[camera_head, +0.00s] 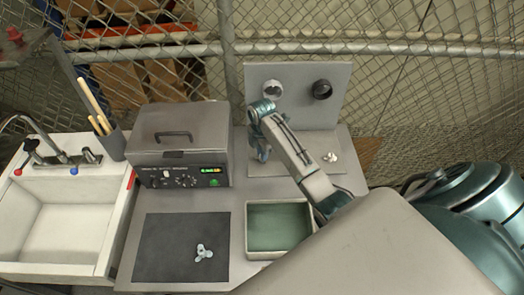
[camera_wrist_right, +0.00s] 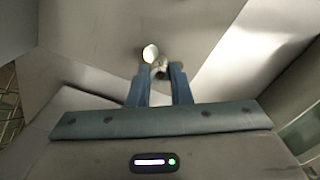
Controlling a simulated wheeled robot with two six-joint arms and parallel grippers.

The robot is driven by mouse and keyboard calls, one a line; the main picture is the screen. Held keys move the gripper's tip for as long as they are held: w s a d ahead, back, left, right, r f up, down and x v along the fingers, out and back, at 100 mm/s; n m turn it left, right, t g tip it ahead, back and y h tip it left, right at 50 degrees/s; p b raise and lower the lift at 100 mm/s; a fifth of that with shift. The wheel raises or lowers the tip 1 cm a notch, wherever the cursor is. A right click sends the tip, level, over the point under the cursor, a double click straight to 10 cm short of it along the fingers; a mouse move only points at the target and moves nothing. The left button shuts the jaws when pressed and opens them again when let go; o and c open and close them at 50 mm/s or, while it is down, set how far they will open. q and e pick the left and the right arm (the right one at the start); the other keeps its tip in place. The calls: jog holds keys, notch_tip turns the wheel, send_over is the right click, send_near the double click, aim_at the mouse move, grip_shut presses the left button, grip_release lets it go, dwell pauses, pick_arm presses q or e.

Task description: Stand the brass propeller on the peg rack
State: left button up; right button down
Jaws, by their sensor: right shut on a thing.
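My right gripper (camera_head: 262,153) points down over the left part of the grey rack's base, in front of its upright panel (camera_head: 298,72). In the right wrist view its two blue fingers (camera_wrist_right: 160,72) are shut on a small shiny, pale, warm-toned piece (camera_wrist_right: 150,54), which looks like the brass propeller. Most of it is hidden between the fingertips, and I cannot tell whether it touches the rack. A cream-coloured propeller-like piece (camera_head: 331,157) lies on the base to the right of the gripper. My left gripper is not in view.
A pale blue-grey propeller (camera_head: 204,253) lies on a dark mat (camera_head: 165,235). A green-bottomed tray (camera_head: 248,232) stands right of the mat. A grey lidded machine (camera_head: 178,130), a white sink (camera_head: 55,230) and a tool cup (camera_head: 111,143) stand left. A silver ring (camera_head: 272,90) and black ring (camera_head: 322,89) are on the panel.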

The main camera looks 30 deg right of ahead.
jog(key=shift+f, duration=0.75)
dwell(0.6)
jog(key=c, duration=1.2)
grip_release()
jog(key=shift+c, duration=0.2)
jog(key=shift+r+p, duration=0.35)
jog(key=shift+r, duration=3.7)
